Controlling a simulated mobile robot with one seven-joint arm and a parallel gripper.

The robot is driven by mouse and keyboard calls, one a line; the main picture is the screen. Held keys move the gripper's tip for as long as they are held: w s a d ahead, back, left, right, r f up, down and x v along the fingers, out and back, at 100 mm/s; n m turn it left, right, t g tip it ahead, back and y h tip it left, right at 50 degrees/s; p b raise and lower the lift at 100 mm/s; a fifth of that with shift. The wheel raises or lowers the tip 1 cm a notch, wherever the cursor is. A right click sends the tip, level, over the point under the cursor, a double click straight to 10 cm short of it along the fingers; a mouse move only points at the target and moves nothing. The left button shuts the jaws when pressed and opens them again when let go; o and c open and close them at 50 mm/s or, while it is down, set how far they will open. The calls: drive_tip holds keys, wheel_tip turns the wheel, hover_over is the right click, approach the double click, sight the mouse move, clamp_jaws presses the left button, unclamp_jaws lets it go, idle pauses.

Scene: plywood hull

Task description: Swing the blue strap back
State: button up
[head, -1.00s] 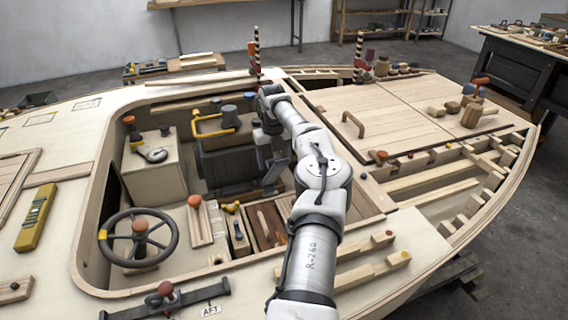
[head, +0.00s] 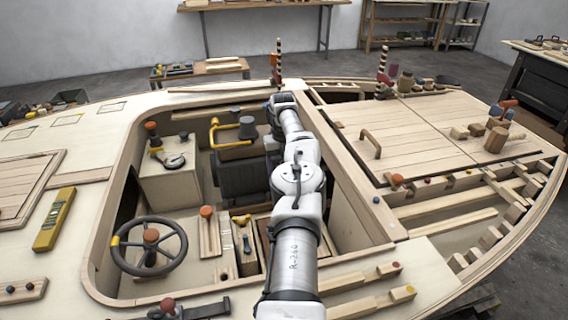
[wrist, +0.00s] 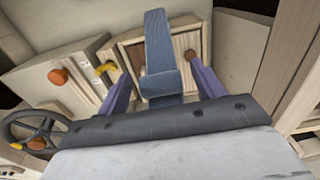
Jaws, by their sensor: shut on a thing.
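The blue strap (wrist: 158,48) is in the middle of the wrist view. It runs upward in the picture across the front of a wooden frame and has a folded, thicker part low down, between the fingers. My gripper (wrist: 162,88) has its two purple-blue fingers on either side of this folded part and is shut on the strap. The strap's lower end is hidden by the dark wrist edge. In the head view my arm covers the gripper, and I cannot make out the strap there.
The cockpit's wooden rim surrounds my arm. A steering wheel (head: 150,248), a panel with an orange knob (head: 207,212) and a dark engine-like block (head: 243,172) stand to the left. The slatted deck hatch (head: 400,135) lies to the right. The wrist view shows a yellow handle (wrist: 106,67).

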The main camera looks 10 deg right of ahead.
drive_tip(key=shift+w+a, duration=0.1)
drive_tip(key=shift+w, duration=0.2)
drive_tip(key=o, duration=1.1)
drive_tip(key=shift+w+f, duration=0.1)
drive_tip(key=shift+f, duration=0.05)
drive_tip(key=shift+o, duration=1.4)
drive_tip(key=shift+w+f, duration=0.15)
drive_tip(key=shift+f, duration=0.1)
drive_tip(key=shift+r, duration=0.25)
wheel_tip(320, 180, up, 14)
drive_tip(key=p, duration=0.2)
drive_tip(key=shift+p, duration=0.3)
drive_tip(key=shift+s+f, duration=0.1)
drive_tip(key=shift+s, duration=0.1)
